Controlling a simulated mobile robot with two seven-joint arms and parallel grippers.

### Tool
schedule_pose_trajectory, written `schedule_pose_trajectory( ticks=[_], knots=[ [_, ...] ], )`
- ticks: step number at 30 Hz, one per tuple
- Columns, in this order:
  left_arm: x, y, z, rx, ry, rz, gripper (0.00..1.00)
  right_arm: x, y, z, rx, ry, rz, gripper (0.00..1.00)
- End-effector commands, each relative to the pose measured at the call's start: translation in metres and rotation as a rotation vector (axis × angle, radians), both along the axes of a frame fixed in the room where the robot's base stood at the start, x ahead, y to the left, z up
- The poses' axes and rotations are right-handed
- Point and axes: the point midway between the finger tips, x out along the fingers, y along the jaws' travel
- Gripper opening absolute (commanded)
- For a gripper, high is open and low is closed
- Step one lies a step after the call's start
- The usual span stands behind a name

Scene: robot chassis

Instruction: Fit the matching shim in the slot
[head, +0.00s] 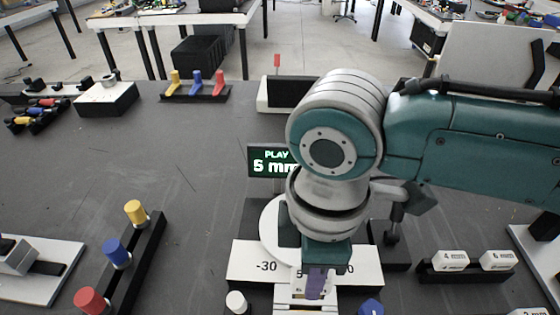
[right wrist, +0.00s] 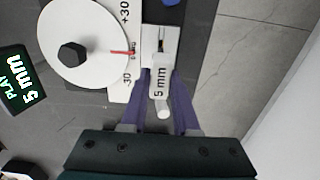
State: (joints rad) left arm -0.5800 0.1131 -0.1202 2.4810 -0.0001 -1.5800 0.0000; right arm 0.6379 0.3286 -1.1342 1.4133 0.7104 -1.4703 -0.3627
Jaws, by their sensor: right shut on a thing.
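My right gripper (head: 316,284) comes down over the white gauge plate (head: 248,262) at the front middle. In the right wrist view its purple fingers (right wrist: 165,108) are shut on the white 5 mm shim (right wrist: 160,78). The shim's far end is at the white slotted block (right wrist: 162,40) beside the dial; I cannot tell how deep it sits in the slot. The round dial (right wrist: 85,45) has a red pointer between -30 and +30. The display (head: 268,160) reads "PLAY 5 mm". My left gripper is not in view.
A black rack (head: 466,270) at the right holds the 4 mm shim (head: 450,260) and the 6 mm shim (head: 497,260). A black bar with red, blue and yellow knobs (head: 117,253) stands at the left. The table between is clear.

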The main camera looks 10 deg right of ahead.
Motion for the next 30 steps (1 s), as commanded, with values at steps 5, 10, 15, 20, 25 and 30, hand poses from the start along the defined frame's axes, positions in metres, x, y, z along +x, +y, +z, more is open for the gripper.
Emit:
schedule_pose_trajectory(
  ticks=[5, 10, 15, 20, 25, 30],
  knots=[
    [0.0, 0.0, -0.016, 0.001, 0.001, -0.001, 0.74, 0.0, 0.0, -0.021, 0.0, 0.0, -0.001, 0.0],
    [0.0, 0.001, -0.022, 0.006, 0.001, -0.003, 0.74, 0.0, 0.0, -0.029, 0.0, 0.0, 0.0, 0.0],
    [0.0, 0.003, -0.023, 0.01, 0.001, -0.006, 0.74, 0.0, 0.0, -0.031, 0.0, -0.001, 0.001, 0.0],
    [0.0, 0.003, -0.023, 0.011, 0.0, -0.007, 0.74, 0.0, 0.0, -0.031, 0.0, -0.001, 0.0, 0.0],
    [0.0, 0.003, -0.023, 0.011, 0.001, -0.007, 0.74, 0.0, 0.0, -0.031, 0.0, 0.0, 0.0, 0.0],
    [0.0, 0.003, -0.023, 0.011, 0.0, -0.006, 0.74, 0.0, 0.0, -0.031, 0.0, 0.0, 0.0, 0.0]
  ],
)
